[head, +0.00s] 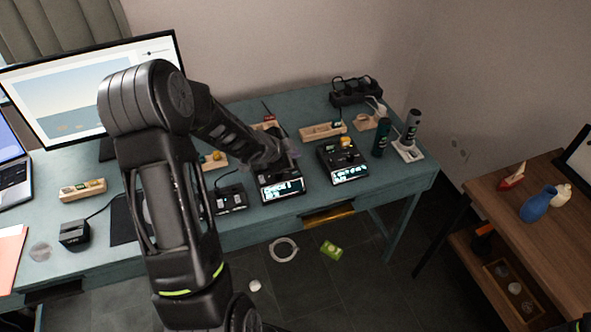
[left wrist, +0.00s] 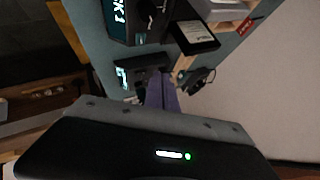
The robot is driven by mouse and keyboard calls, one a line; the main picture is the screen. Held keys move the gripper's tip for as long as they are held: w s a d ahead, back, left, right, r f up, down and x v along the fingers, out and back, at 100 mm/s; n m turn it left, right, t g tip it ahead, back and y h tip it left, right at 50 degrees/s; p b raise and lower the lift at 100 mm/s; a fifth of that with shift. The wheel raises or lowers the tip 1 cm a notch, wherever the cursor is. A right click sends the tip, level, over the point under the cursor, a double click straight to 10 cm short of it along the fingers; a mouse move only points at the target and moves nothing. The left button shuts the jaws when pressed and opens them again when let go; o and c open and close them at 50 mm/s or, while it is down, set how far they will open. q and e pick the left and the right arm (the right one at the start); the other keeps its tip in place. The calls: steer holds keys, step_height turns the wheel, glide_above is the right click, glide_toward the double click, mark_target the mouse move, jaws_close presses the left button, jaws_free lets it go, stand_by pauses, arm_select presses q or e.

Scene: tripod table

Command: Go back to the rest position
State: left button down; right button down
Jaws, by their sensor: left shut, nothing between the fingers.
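My left arm reaches in from the lower left of the head view and bends over the teal table (head: 290,222). My left gripper (head: 289,158) is above the table, over the back part of the middle black device with a lit screen (head: 281,189). Its fingers are small and partly lost against the dark device there. In the left wrist view the purple-tinted fingers (left wrist: 161,92) are together with nothing between them. I cannot tell how high they are above the devices. My right gripper is not in view.
Another lit device (head: 349,174) stands to the right, with a dark green bottle (head: 381,143) and a grey cylinder (head: 411,125) beyond it. A monitor (head: 75,85) stands at the left. A brown side table (head: 535,225) is at the right.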

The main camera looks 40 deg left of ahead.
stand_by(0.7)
